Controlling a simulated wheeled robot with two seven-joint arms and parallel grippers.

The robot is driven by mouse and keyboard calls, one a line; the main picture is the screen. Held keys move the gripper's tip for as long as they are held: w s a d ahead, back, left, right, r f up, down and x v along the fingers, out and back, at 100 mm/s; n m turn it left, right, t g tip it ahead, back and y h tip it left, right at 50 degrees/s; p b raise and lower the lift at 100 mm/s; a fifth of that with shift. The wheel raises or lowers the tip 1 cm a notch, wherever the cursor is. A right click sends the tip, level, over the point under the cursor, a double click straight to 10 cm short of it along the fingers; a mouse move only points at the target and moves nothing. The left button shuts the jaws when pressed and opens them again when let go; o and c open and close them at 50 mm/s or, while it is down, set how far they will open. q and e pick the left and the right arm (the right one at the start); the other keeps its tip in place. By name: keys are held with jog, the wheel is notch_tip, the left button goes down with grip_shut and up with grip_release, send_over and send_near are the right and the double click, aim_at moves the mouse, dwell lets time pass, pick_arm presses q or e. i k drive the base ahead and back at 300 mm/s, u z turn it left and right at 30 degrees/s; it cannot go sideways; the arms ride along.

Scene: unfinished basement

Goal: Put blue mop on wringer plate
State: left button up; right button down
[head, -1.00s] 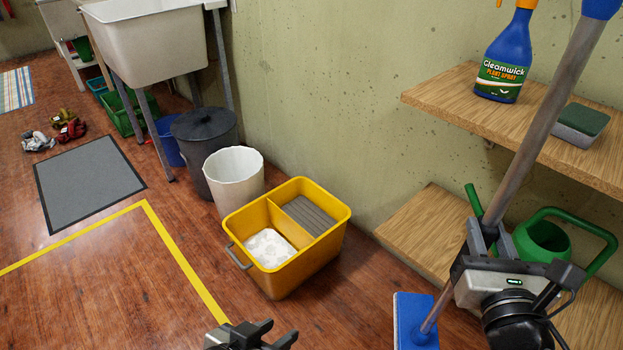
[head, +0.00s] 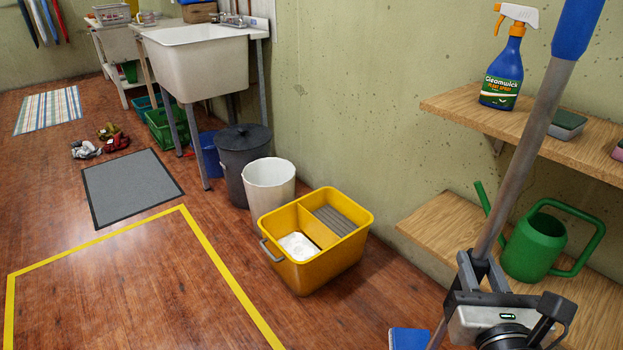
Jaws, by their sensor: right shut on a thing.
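The blue mop stands tilted at the right, its grey pole (head: 518,165) topped by a blue grip and its flat blue head (head: 409,338) partly cut off by the bottom edge. My right gripper (head: 482,272) is shut on the mop's pole. The yellow bucket (head: 318,268) stands on the floor left of the mop. Its back right compartment holds the grey ribbed wringer plate (head: 342,220); the other compartment holds something white. The mop head is apart from the bucket, nearer to me. My left gripper is out of view.
Wooden shelves (head: 440,232) on the right wall hold a spray bottle (head: 502,75), a sponge and a green watering can (head: 535,247). A white bin (head: 269,186) and dark bin (head: 244,160) stand behind the bucket. The yellow-taped floor at left is clear.

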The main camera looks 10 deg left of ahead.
aim_at(333, 225)
jog(key=u, duration=0.4)
jog(key=i, duration=0.5)
jog(key=u, duration=1.6)
jog(key=k, duration=1)
jog(key=z, duration=1.1)
jog(key=i, duration=1.75)
